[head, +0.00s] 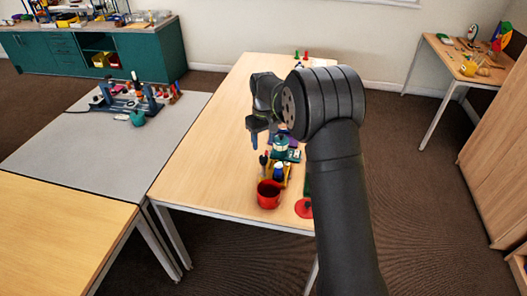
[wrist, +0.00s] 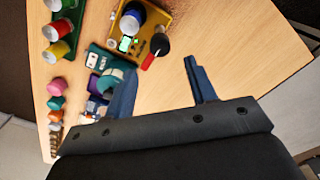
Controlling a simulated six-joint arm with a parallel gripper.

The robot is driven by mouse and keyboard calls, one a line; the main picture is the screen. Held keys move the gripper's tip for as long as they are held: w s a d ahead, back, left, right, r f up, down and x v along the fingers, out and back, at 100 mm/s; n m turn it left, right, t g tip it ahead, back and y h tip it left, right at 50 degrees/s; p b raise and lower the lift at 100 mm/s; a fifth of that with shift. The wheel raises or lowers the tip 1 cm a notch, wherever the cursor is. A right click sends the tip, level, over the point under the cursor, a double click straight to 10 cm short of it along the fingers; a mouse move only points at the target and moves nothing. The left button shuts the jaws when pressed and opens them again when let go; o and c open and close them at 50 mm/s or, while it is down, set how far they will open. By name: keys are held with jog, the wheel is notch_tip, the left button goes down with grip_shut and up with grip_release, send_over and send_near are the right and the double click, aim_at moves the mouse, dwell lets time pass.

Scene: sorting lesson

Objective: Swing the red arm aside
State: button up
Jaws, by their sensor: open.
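The red arm (wrist: 148,62) is a short red bar beside a black knob (wrist: 160,43) at the corner of a yellow board (wrist: 170,14) in the wrist view. In the head view the yellow board (head: 267,174) lies behind the red bucket, with a dark upright handle near its left edge; the red bar is too small to tell there. My gripper (wrist: 160,88) is open and empty, its blue fingers spread apart. The red arm lies beyond the fingertips, touching neither. In the head view my gripper (head: 256,140) hangs above the table, just left of the teal jar.
A blue and white cylinder (wrist: 131,18) stands on the yellow board. A teal jar (wrist: 112,82) on a teal board is close to the left finger. A red bucket (head: 268,194) stands nearer the table front. The wooden table (head: 205,150) is clear on the left.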

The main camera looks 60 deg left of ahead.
aim_at(263, 157)
notch_tip(263, 157, up, 10)
dwell(0.3)
jog(key=shift+f, duration=0.1)
notch_tip(263, 157, down, 17)
jog(key=shift+f, duration=0.2)
dwell(0.5)
